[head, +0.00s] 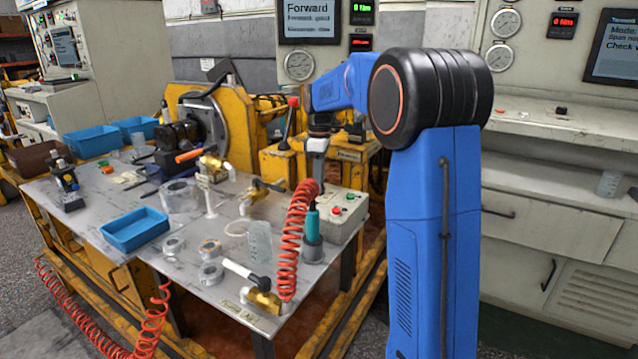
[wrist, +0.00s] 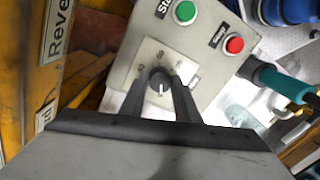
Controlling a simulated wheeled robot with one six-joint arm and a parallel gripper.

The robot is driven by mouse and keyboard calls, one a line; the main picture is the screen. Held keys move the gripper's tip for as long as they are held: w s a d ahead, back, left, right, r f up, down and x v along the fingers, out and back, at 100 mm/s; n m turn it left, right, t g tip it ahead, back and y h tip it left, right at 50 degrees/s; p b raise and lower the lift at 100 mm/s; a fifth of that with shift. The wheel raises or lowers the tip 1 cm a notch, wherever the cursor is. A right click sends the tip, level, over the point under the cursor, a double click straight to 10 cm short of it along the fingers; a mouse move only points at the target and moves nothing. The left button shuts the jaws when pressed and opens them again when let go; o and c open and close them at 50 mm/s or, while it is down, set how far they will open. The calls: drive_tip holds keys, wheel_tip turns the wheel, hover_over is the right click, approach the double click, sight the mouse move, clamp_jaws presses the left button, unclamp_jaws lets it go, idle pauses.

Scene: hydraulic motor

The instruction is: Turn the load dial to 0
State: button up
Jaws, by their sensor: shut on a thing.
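The load dial (wrist: 161,80) is a small dark round knob with a light pointer mark, set on a pale square plate (wrist: 150,55) on the grey control box. In the wrist view my gripper (wrist: 161,85) is shut on the knob, one finger on each side of it. The scale markings on the plate are too small and partly covered, so the setting cannot be read. In the head view the grey control box (head: 346,226) stands at the right end of the table. My gripper (head: 318,183) reaches down beside it there, and the dial is hidden.
A green button (wrist: 185,12) and a red button (wrist: 234,45) sit on the same box. A teal-handled tool (wrist: 285,85) stands close by. A coiled red hose (head: 290,250) hangs near my gripper. The metal table (head: 110,205) holds blue trays, tape rolls and brass valves.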

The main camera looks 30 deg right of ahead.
drive_tip(key=o, duration=1)
drive_tip(key=shift+o, duration=0.2)
wheel_tip(320, 180, up, 17)
drive_tip(key=shift+w+d+r, duration=0.2)
drive_tip(key=shift+w+d, duration=0.1)
drive_tip(key=shift+w, duration=0.1)
